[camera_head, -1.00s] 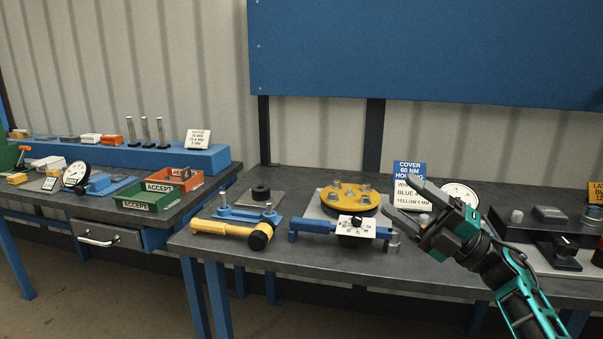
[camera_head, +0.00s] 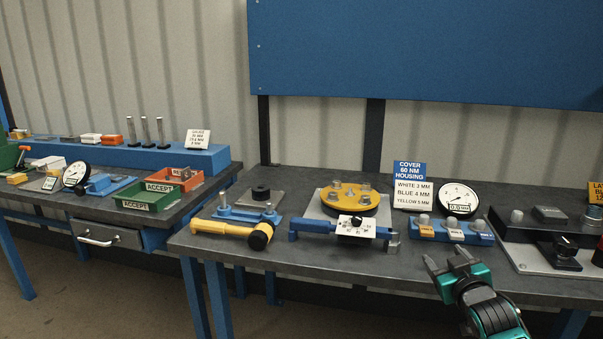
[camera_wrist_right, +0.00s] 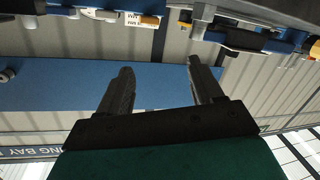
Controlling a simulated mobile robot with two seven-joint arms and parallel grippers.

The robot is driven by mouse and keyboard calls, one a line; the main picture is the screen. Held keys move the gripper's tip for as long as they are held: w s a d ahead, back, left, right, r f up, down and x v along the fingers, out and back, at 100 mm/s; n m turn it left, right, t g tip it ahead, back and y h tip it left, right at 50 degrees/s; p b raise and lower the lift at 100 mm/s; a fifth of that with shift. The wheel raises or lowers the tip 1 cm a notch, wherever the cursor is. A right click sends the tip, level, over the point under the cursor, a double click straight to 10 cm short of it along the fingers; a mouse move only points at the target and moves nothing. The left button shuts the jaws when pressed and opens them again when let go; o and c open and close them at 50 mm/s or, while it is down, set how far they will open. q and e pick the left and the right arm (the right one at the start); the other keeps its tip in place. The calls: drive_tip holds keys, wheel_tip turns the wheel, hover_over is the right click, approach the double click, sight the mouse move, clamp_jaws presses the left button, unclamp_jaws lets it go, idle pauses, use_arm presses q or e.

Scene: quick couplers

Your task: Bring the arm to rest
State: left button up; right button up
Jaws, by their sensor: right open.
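My right gripper (camera_head: 450,262) is open and empty. It is low at the right of the head view, in front of the right bench's front edge, with its arm coming up from the bottom. In the right wrist view its two dark fingers (camera_wrist_right: 158,88) stand apart with nothing between them; that view shows the bench and wall upside down. My left gripper is not in view.
Green (camera_head: 145,197) and orange trays (camera_head: 181,178) stand on the left bench.

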drive_tip(key=s+a+f+g+y, duration=0.1)
drive_tip(key=s+a+f, duration=0.3)
drive_tip(key=s+f, duration=0.3)
drive_tip(key=s+a+f+g+y, duration=0.1)
drive_tip(key=s+a+f+g, duration=0.15)
drive_tip(key=s+f, duration=0.5)
drive_tip(key=s+a+f+g, duration=0.1)
drive_tip(key=s+a+f, duration=0.2)
drive_tip(key=s, duration=0.6)
drive_tip(key=s+a+f+g, duration=0.1)
drive_tip(key=s+a+f, duration=0.2)
drive_tip(key=s, duration=0.6)
drive_tip(key=shift+s+a+f+m+y, duration=0.3)
drive_tip(key=shift+s+a+f+m, duration=0.1)
drive_tip(key=shift+a, duration=0.1)
